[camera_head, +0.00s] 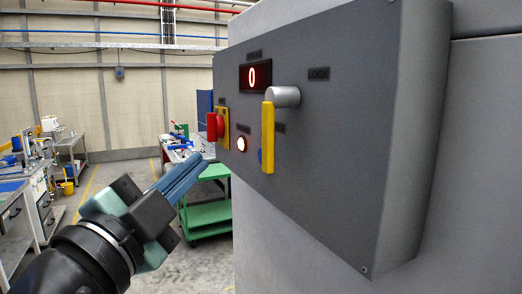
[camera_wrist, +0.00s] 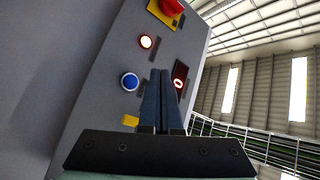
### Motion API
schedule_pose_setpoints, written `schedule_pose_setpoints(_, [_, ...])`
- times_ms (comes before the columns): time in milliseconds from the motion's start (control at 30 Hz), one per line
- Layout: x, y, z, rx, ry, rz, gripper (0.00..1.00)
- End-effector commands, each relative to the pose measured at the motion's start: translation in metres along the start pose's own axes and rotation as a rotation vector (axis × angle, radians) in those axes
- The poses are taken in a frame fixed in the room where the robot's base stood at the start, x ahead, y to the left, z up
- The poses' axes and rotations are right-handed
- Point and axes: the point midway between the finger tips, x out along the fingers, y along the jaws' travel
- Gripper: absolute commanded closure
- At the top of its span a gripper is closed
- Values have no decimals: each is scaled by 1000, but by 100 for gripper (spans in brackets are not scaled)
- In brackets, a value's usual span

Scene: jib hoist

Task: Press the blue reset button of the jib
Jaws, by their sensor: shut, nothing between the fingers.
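The blue button (camera_wrist: 130,81) is round and sits on the grey panel (camera_wrist: 95,100), left of my finger tips in the wrist view. In the head view only a sliver of the blue button (camera_head: 260,156) shows beside the yellow lever (camera_head: 268,138), which covers the rest. My gripper (camera_head: 200,163) is shut and empty, left of the panel in the head view. Its closed blue fingers (camera_wrist: 161,74) also show in the wrist view. They appear apart from the panel face.
The panel has a red stop knob (camera_head: 212,127) on a yellow plate, a glowing white-red button (camera_head: 242,144), a display (camera_head: 255,76) reading 0 and a grey pivot (camera_head: 284,96) at the lever's top. A green cart (camera_head: 208,212) and benches stand behind.

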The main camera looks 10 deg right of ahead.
Motion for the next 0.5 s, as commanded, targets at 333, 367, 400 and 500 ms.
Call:
schedule_pose_setpoints(333, [33, 24, -25, 0, 2, 0, 100])
schedule_pose_setpoints(367, [35, 25, -26, 0, 2, 0, 100])
schedule_pose_setpoints(400, [37, 27, -27, 0, 2, 0, 100])
schedule_pose_setpoints(500, [41, 30, -30, 1, 2, 0, 100])
